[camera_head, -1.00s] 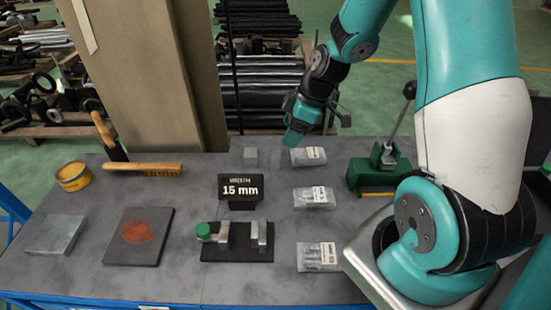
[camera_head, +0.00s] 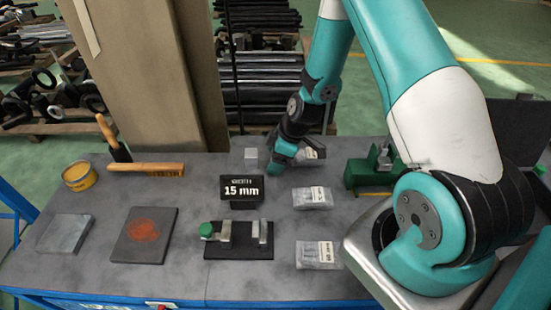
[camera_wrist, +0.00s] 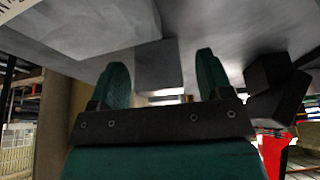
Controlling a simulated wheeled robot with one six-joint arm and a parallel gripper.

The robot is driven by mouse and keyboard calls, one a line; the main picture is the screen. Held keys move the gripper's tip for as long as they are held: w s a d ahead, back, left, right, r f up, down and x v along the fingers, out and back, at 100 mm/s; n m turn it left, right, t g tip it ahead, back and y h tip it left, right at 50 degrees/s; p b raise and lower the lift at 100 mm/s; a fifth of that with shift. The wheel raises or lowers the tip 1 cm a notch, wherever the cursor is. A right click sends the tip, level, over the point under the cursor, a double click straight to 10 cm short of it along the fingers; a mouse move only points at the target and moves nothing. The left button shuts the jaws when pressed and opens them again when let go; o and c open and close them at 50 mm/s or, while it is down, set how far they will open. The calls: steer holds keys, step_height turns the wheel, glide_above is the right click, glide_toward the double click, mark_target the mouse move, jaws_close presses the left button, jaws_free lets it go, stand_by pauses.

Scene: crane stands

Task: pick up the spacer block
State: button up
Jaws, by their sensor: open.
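A small grey block (camera_head: 251,154) stands upright behind the 15 mm sign (camera_head: 241,190). My gripper (camera_head: 278,164) is low over the table just right of this block, its teal fingers pointing down. A second grey block seen earlier at that spot is now hidden by my gripper in the head view. In the wrist view, my open gripper (camera_wrist: 162,62) has a grey block-like face (camera_wrist: 156,66) between its two fingers; contact cannot be told. I cannot tell for certain which grey block is the spacer block.
Several clear bags (camera_head: 312,197) lie in a column on the right. A black fixture (camera_head: 238,246) is in front of the sign. A brush (camera_head: 146,168), yellow tin (camera_head: 79,175), rusty-marked plate (camera_head: 143,235) and grey slab (camera_head: 65,233) lie left.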

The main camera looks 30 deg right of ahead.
steer(key=c, duration=1.1)
steer(key=shift+o, duration=0.2)
